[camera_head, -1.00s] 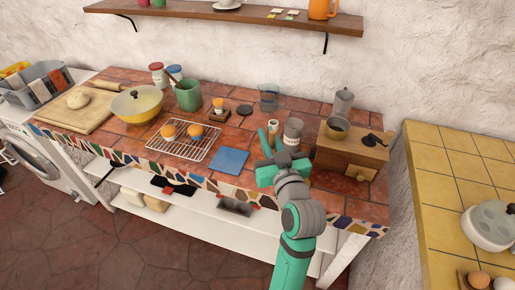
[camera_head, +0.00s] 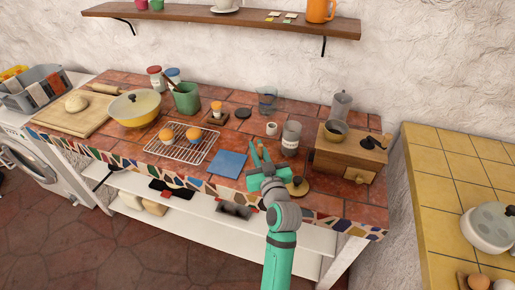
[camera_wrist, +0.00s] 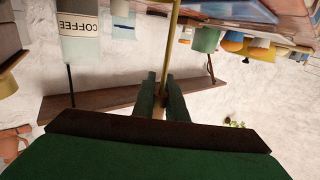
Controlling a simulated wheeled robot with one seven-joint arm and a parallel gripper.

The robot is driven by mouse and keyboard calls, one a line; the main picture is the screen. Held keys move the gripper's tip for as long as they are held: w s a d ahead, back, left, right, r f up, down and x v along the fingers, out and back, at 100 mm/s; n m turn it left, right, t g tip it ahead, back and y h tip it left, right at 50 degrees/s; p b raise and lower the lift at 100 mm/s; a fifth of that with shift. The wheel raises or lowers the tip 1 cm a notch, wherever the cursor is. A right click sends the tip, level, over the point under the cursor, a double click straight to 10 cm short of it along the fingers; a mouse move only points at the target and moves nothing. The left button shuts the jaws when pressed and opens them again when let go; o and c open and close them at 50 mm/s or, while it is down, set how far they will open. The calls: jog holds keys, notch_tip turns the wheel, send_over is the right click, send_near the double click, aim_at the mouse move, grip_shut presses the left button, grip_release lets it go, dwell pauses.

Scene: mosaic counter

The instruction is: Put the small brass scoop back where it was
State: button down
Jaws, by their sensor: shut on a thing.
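My gripper (camera_head: 262,155) is over the front of the tiled counter, right of the blue mat, with its fingers pointing toward the wall. In the wrist view its green fingers (camera_wrist: 163,85) are shut on a thin brass handle, which I take for the scoop (camera_wrist: 173,35). The handle runs up out of the frame, so the scoop's bowl is hidden. In the head view the scoop is too small to make out. The grey coffee canister (camera_head: 291,140) stands behind and right of the gripper; its label shows in the wrist view (camera_wrist: 80,27).
A brass-coloured lid with a dark knob (camera_head: 297,187) lies right of my gripper. A wooden coffee grinder (camera_head: 345,155) stands further right. A small white cup (camera_head: 271,129) is beside the canister. The blue mat (camera_head: 227,164) and wire rack (camera_head: 180,150) are left.

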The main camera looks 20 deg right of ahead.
jog(key=shift+a, duration=0.1)
jog(key=c, duration=1.8)
grip_release()
jog(key=shift+f, duration=0.1)
jog(key=shift+o, duration=0.2)
jog(key=shift+s+d, duration=0.1)
jog(key=shift+d, duration=0.1)
